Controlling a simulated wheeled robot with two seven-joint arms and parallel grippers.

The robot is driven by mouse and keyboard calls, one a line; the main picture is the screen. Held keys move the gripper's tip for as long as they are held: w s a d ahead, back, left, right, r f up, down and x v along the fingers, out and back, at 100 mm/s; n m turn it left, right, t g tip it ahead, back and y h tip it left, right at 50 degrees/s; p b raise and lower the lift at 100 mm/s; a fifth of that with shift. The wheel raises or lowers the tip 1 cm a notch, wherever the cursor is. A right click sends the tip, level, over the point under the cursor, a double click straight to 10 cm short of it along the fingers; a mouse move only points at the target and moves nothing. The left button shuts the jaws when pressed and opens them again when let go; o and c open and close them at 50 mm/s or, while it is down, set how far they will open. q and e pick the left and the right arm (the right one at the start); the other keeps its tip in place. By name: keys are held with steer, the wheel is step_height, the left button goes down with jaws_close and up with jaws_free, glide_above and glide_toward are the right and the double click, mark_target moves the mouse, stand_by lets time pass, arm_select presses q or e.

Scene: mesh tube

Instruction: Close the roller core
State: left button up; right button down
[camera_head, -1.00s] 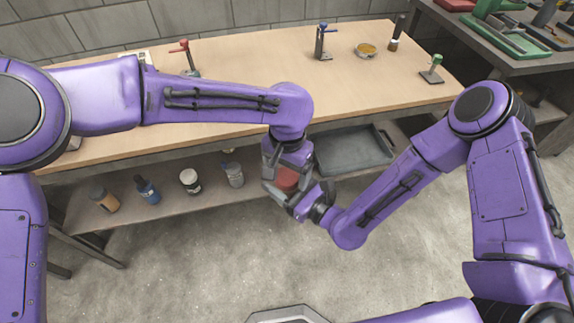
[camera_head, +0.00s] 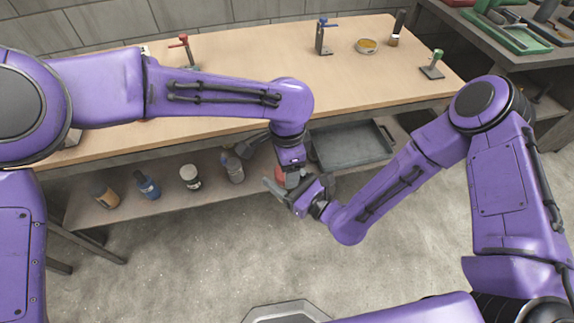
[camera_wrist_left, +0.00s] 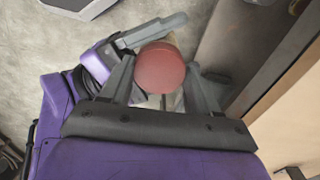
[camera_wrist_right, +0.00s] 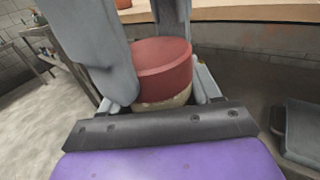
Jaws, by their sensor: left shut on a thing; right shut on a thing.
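The roller core shows as a red cylindrical top (camera_wrist_right: 160,68) over a pale lower part (camera_wrist_right: 166,100) in the right wrist view. Its round red face (camera_wrist_left: 159,68) shows in the left wrist view, and a sliver of red (camera_head: 281,174) in the head view. My left gripper (camera_wrist_left: 160,75) is shut on the red top, one finger on each side. My right gripper (camera_head: 285,187) is shut on the lower part, which its fingers mostly hide. The two grippers meet at the core, in front of the bench and off its top. I cannot tell whether a gap is left between the two parts.
Below, a shelf holds bottles, jars (camera_head: 190,177) and a grey tray (camera_head: 350,148). The floor in front is clear.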

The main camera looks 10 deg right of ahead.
arm_select(q)
steer(key=o, duration=1.3)
steer(key=shift+c, duration=0.2)
step_height(320, 180, up, 12)
